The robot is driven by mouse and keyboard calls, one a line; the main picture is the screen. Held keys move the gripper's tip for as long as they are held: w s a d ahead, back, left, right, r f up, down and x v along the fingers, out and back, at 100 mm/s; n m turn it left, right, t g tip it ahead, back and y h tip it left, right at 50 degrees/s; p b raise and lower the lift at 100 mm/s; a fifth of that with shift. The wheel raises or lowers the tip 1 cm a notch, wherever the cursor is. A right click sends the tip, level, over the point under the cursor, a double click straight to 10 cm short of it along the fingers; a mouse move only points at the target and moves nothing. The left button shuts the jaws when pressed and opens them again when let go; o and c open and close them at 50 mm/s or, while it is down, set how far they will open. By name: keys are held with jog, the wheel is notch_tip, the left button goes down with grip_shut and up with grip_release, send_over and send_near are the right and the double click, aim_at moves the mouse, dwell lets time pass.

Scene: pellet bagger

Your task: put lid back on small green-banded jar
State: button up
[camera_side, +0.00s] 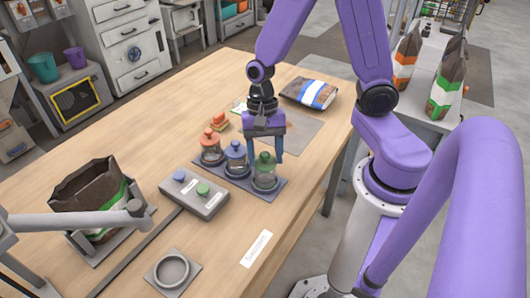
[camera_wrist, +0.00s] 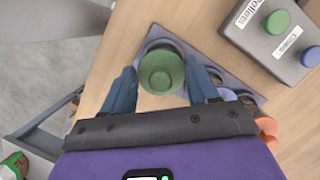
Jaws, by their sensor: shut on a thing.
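The green lid (camera_side: 264,158) has a round knob and sits at the top of the clear green-banded jar (camera_side: 264,180), at the right end of a row of jars. My gripper (camera_side: 265,153) points down with its blue fingers on either side of the lid, shut on it. In the wrist view the lid (camera_wrist: 160,73) lies between the two fingers and hides most of the jar. I cannot tell whether the lid is fully seated on the rim or slightly above it.
A blue-lidded jar (camera_side: 236,157) and an orange-lidded jar (camera_side: 211,147) stand close to the left on the grey tray (camera_side: 276,188). A button box (camera_side: 195,194) is in front. An open pellet bag (camera_side: 88,188) stands left. The table's right edge is near.

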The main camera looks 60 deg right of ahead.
dwell(0.3)
jog(key=o, duration=1.3)
jog(key=shift+r, duration=0.15)
jog(key=shift+r, duration=3.35)
jog(key=shift+c, duration=0.3)
grip_shut()
jog(key=shift+f, duration=2.2)
